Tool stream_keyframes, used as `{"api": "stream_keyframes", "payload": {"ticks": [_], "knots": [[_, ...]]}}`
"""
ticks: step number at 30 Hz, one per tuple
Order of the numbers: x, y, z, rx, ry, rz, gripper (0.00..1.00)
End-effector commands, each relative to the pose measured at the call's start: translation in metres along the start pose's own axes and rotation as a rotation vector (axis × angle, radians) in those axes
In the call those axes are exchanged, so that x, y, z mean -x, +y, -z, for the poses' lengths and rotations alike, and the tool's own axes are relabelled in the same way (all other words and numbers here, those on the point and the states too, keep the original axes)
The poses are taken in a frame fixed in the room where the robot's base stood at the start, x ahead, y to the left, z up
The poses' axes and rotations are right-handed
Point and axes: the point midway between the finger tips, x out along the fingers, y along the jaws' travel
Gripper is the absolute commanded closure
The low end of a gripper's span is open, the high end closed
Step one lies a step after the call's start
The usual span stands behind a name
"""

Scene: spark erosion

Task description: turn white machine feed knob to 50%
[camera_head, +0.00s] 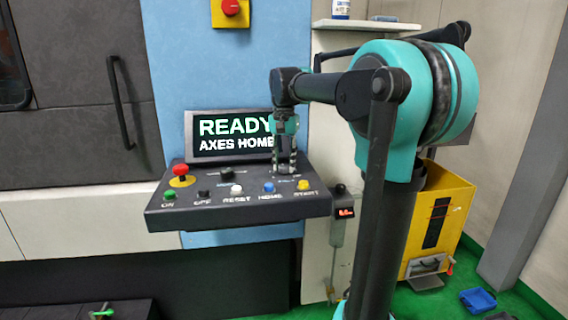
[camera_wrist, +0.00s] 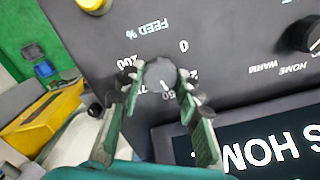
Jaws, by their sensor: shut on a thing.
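My gripper (camera_wrist: 157,78) is shut on the knob, one finger on each side.
A second black knob (camera_head: 227,174), a red emergency stop (camera_head: 180,170) and a row of coloured buttons, including the yellow START (camera_head: 303,185), share the panel. A tilted screen (camera_head: 230,137) reading "READY" stands close behind my gripper. A yellow bin (camera_head: 440,215) stands right.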

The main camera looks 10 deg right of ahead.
Motion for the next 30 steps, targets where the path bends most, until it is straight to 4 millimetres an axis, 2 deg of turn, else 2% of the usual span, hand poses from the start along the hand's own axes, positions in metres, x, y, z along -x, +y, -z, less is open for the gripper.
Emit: {"api": "stream_keyframes", "payload": {"ticks": [12,30], "knots": [[0.0003,-0.0001,0.0004,-0.227,0.001,0.0,0.95],[0.0003,-0.0002,0.0004,-0.273,0.001,0.001,0.95]]}}
